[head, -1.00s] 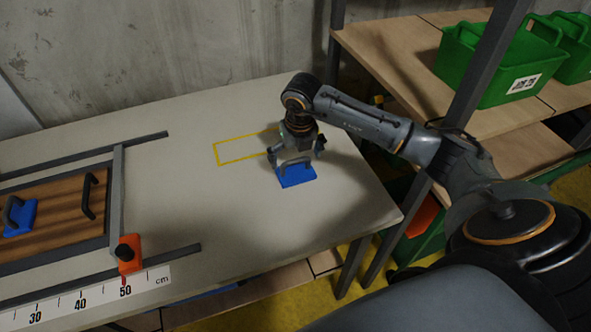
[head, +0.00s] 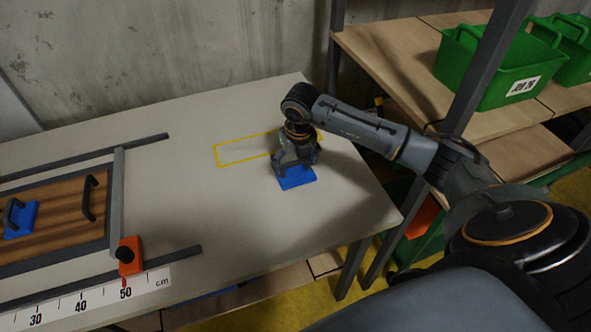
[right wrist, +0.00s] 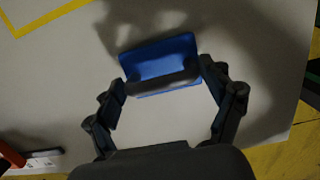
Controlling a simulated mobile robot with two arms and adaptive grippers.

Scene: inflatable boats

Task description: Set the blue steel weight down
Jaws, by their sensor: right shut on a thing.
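The blue steel weight (head: 297,180) is a flat blue block with a grey handle. It looks flat on the grey table (head: 190,205), just in front of the yellow outline (head: 232,161). In the right wrist view the weight (right wrist: 158,52) shows beyond the fingers, with the handle (right wrist: 163,82) along its near side. My right gripper (head: 296,165) is right above the weight and shut on its handle; it also shows in the right wrist view (right wrist: 165,85). A second blue weight (head: 22,224) lies on a wooden board at the left. My left gripper is not in view.
The wooden board (head: 60,222) with a dark handle sits in a grey frame at the left. An orange clamp (head: 130,256) and a centimetre scale (head: 85,300) are at the front. Shelves with green crates (head: 490,65) stand at the right. The middle table is clear.

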